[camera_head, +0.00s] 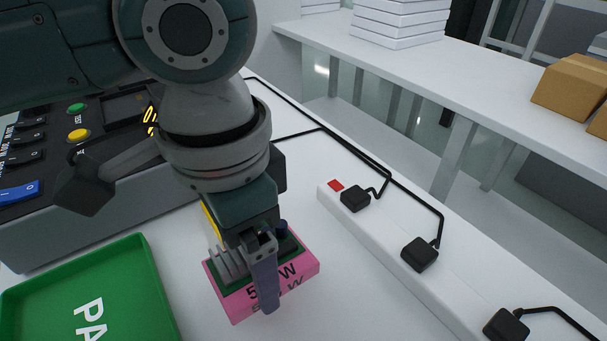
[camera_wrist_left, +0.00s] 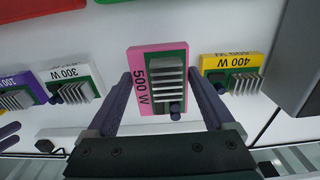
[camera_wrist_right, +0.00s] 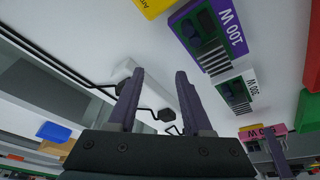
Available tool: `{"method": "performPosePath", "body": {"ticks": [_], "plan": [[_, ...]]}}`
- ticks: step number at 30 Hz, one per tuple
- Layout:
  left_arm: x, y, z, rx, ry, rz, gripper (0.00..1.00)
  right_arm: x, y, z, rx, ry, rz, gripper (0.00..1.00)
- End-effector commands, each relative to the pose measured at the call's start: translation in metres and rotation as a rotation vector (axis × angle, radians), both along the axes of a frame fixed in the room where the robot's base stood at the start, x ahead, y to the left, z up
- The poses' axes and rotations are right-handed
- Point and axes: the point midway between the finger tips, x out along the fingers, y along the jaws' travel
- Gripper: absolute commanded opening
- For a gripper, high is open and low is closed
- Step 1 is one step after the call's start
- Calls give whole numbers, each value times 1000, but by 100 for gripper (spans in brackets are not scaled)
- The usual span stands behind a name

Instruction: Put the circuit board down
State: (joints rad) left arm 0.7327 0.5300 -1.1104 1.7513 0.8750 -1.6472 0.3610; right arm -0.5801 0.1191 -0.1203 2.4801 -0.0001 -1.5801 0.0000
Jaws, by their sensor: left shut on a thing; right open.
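The circuit board (camera_head: 240,303) is a pink block marked 500 W with a dark green top and grey heatsink fins. My left gripper (camera_head: 262,285) is shut on it over the white table, with one finger across its near side. In the left wrist view the board (camera_wrist_left: 145,62) sits between the two fingers (camera_wrist_left: 160,80). I cannot tell whether its underside touches the table. The pink board also shows at the lower right of the right wrist view (camera_wrist_right: 252,133). My right gripper (camera_wrist_right: 159,75) is open and empty; it is outside the head view.
A green tray (camera_head: 160,305) lies at lower left, below a button panel (camera_head: 105,215). A white strip with black plugs (camera_head: 385,250) runs along the right. Boards marked 400 W (camera_wrist_left: 232,60), 300 W (camera_wrist_left: 70,74) and 100 W (camera_wrist_right: 208,35) stand nearby. A shelf (camera_head: 440,85) carries boxes.

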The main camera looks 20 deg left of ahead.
Motion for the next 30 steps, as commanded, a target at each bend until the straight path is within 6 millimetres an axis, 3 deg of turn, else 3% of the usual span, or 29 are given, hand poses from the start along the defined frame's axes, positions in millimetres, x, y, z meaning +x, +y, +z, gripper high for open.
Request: {"method": "performPosePath", "body": {"ticks": [9, 21, 22, 25, 30], "plan": [[0, 0, -43, 1, 1, 0, 7, 0, 0, -14, 0, 0, 0, 50], [0, 0, -47, 0, 0, 0, 7, 0, 0, -14, 0, 0, 0, 50], [0, 0, -48, 1, 0, 1, 88, 0, 0, -14, 0, 0, 0, 50], [0, 0, -47, 1, 0, 0, 99, 0, 0, -14, -1, 0, 0, 50], [0, 0, -47, 1, 0, 0, 100, 0, 0, -14, -1, 0, 0, 50]]}}
